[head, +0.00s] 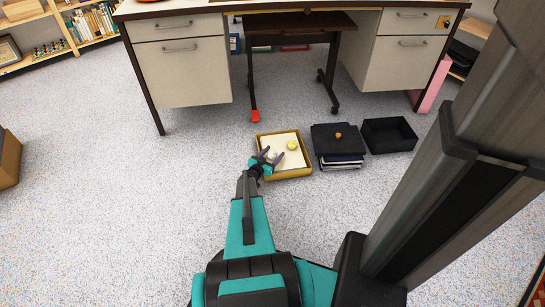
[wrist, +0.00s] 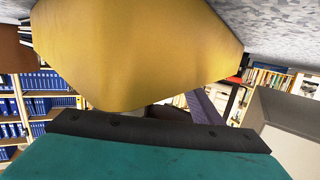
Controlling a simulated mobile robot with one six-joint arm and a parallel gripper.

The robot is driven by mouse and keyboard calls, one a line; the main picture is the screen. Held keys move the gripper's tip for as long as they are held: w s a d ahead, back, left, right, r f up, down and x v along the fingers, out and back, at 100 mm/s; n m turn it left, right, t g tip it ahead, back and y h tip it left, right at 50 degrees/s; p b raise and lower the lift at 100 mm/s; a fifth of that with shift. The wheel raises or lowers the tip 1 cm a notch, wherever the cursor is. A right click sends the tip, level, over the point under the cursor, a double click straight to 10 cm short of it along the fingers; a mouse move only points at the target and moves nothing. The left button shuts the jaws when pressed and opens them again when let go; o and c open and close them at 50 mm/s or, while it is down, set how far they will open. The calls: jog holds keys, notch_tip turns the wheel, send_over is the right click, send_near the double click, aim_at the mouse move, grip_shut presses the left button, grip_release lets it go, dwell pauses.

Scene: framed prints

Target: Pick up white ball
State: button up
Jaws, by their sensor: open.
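A shallow yellow box (head: 291,178) with a white inside stands on the floor in the head view. A small yellow-green ball (head: 292,145) lies in it, right of my gripper. In the wrist view a yellow surface (wrist: 140,55), apparently the box's side, fills the upper middle and hides what lies beyond. One purple finger shows there below it.
Right of the box is a stack of dark items (head: 338,150) with a small orange thing on top, then an empty black bin (head: 389,135). A desk (head: 180,70) with a dark stool stands behind.

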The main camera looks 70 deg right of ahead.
jog(key=shift+b+x, duration=0.35)
jog(key=shift+x, duration=0.7)
jog(key=shift+d+f, duration=0.1)
jog(key=shift+d, duration=0.3)
jog(key=c, duration=1.1)
